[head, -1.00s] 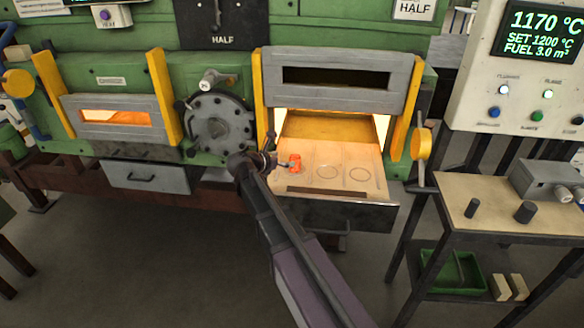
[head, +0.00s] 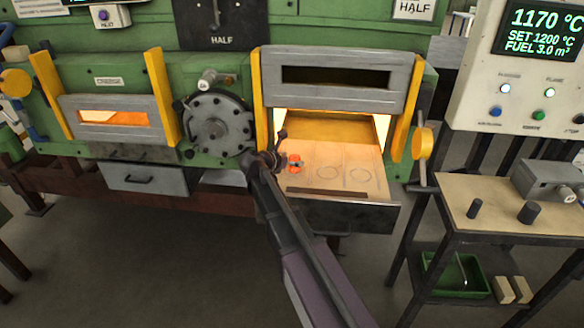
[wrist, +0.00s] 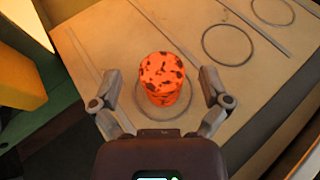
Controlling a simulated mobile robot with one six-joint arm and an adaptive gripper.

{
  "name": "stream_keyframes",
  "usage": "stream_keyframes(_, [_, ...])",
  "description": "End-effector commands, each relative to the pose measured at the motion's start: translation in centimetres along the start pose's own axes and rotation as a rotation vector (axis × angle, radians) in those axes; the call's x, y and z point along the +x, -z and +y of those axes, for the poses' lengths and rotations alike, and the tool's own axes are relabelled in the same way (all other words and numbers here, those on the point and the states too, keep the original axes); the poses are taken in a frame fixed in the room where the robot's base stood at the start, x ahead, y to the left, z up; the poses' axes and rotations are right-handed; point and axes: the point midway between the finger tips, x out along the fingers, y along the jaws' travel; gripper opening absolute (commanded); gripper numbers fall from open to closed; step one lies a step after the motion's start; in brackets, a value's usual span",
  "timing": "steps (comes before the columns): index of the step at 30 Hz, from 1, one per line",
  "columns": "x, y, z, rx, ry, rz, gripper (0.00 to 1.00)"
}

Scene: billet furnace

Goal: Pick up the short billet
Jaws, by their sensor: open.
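The short billet (wrist: 159,76) glows orange with dark scale patches. It stands upright inside a drawn ring on the pale hearth plate (head: 355,160) at the furnace's right opening. In the head view the billet (head: 295,163) is at the plate's left, partly hidden by my gripper (head: 289,162). My gripper (wrist: 160,92) is open, with one finger left and one finger right of the billet. Gaps show between the fingers and the billet in the wrist view, so it is not gripped.
Two empty rings are to the billet's right on the plate. The raised furnace door (head: 336,80) hangs above, with yellow posts at its sides. A bench (head: 470,222) at right carries two dark cylinders and a grey device. A green bin (head: 455,275) sits below.

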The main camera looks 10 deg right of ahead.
Motion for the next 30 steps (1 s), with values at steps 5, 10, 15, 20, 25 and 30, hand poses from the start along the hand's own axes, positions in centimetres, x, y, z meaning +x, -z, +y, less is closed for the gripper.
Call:
stream_keyframes(5, [1.16,0.04,0.03,0.0,0.0,0.0,0.97])
stream_keyframes(10, [1.16,-0.02,0.01,0.0,0.0,0.0,0.97])
stream_keyframes(15, [1.13,-0.01,0.03,0.0,-0.001,0.0,0.97])
stream_keyframes(20, [1.1,0.0,0.05,0.0,-0.001,0.0,0.97])
stream_keyframes(25, [1.08,0.01,0.06,0.0,-0.001,0.0,0.64])
stream_keyframes(30, [1.06,0.02,0.08,0.0,-0.002,0.0,0.13])
